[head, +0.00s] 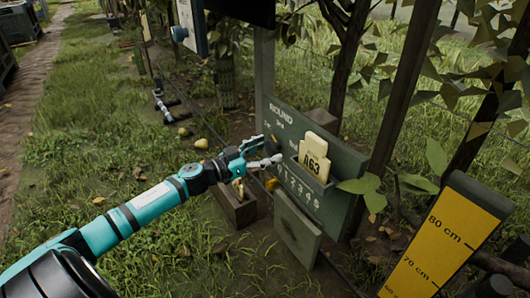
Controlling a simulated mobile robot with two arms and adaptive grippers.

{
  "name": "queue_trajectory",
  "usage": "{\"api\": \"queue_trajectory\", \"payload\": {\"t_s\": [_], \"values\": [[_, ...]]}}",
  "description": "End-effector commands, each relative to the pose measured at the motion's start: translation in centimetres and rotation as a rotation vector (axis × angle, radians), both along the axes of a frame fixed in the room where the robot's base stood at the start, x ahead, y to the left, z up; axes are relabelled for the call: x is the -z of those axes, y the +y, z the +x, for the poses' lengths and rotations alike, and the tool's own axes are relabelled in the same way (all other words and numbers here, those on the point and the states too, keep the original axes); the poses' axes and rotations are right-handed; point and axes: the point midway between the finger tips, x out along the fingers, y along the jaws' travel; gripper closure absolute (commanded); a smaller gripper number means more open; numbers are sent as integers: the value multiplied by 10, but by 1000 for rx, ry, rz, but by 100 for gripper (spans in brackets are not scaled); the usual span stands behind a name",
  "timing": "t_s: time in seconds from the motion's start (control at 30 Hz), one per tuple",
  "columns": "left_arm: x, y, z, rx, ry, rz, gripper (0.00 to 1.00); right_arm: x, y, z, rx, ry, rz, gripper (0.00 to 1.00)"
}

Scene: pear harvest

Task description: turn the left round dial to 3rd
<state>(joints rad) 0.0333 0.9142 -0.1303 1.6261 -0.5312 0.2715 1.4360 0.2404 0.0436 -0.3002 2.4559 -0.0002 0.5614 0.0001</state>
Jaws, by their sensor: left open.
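A grey-green board (345,170) stands upright on posts, with the word ROUND and small position marks near its upper left. The round dial beneath that word is mostly hidden by my left gripper, and I cannot tell which mark it points to. My left gripper (265,151) is open, with its fingers spread at the board's left part, close to the dial. I cannot tell whether the fingers touch it. My right gripper is not in view.
Yellow cards marked A63 (314,156) sit in a holder on the board, above a row of numbers. An orange knob (271,184) is below my gripper. A wooden box (235,206) and a grey panel (297,230) stand lower down. A yellow height scale (446,240) is at right.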

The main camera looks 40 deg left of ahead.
Motion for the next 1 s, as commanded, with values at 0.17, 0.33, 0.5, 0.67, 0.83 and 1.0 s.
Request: {"api": "queue_trajectory", "payload": {"t_s": [0.17,0.33,0.5,0.67,0.83,1.0], "values": [[0,0,0,0,0,-1,44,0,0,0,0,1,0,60],[0,0,0,0,0,-1,66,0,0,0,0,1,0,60],[0,0,0,0,0,-1,86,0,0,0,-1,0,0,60],[0,0,0,0,-2,6,86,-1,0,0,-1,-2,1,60],[-2,0,0,-2,-20,47,86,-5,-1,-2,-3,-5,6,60],[-4,1,0,-1,-58,138,86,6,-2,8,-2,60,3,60]]}}
